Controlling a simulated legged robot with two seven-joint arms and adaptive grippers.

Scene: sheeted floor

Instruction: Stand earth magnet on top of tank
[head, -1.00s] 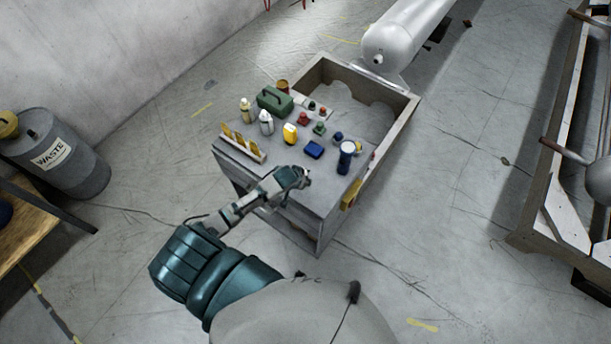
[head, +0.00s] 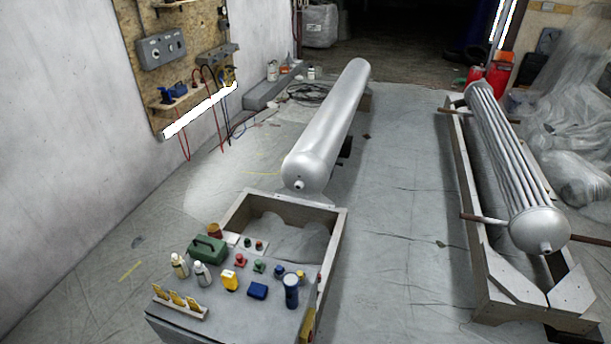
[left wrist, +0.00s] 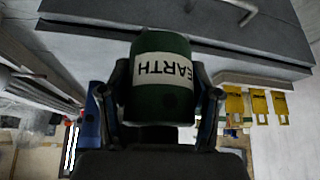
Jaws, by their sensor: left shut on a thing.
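The earth magnet (left wrist: 164,108) is a dark green cylinder with a white label reading EARTH, upside down in the left wrist view. My left gripper (left wrist: 163,88) is shut on it, with a finger on each side. Neither my left gripper nor the magnet shows in the head view now. My right gripper is in neither view.
A workbench (head: 220,318) with an open bin stands at the front, holding several bottles, a green toolbox (head: 208,249) and a blue can (head: 291,290). A ribbed silver vessel (head: 515,170) lies in a wooden cradle at right. Clear floor (head: 410,200) separates it from the tank.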

